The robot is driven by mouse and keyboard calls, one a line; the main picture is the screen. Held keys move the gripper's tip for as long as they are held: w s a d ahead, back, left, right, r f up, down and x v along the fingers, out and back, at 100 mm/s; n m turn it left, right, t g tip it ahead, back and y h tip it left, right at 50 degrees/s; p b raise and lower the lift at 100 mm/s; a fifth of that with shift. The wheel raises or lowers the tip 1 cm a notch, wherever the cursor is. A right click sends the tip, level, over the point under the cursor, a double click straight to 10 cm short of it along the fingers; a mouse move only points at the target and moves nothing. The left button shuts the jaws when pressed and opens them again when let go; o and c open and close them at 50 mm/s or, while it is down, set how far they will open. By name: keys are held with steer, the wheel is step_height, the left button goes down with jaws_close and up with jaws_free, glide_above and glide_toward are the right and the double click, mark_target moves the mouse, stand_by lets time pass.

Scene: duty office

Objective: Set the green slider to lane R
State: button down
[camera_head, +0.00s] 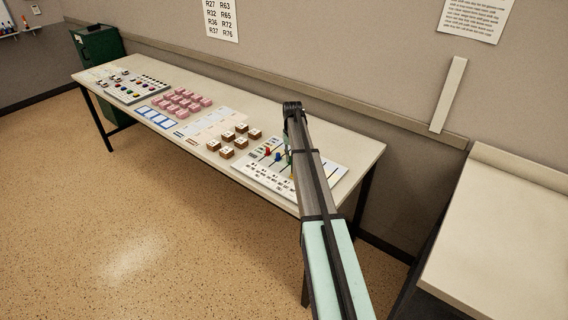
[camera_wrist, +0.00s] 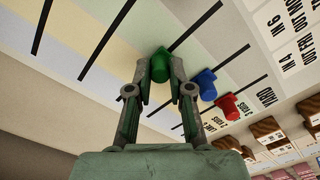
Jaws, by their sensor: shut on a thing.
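The knob sits in line with one of the black slots (camera_wrist: 197,27). I cannot read a lane letter beside it. In the head view the slider panel (camera_head: 327,168) lies at the right end of the long table. There my arm hides the green slider and most of the gripper.
A blue slider (camera_wrist: 207,86) and a red slider (camera_wrist: 229,107) stand just right of the gripper. Wooden blocks (camera_head: 241,128) with labels lie left of the panel, and pink blocks (camera_head: 182,99) lie farther left. The wall runs behind the long table (camera_head: 352,143).

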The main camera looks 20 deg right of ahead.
steer(key=w+d, duration=0.1)
steer(key=d, duration=0.1)
steer(key=w+d, duration=0.1)
steer(key=d, duration=0.2)
steer(key=w+d, duration=0.1)
steer(key=d, duration=0.1)
steer(key=shift+w+d+f+b, duration=0.1)
steer(key=shift+w+d+b, duration=0.1)
steer(key=shift+w+b, duration=0.2)
steer(key=shift+d, duration=0.2)
steer(key=shift+w, duration=0.1)
steer(key=c, duration=1)
jaws_free()
steer(key=shift+d, duration=0.15)
steer(key=shift+c, duration=0.2)
steer(key=shift+r, duration=0.6)
step_height(320, 180, up, 11)
steer(key=shift+r, duration=0.1)
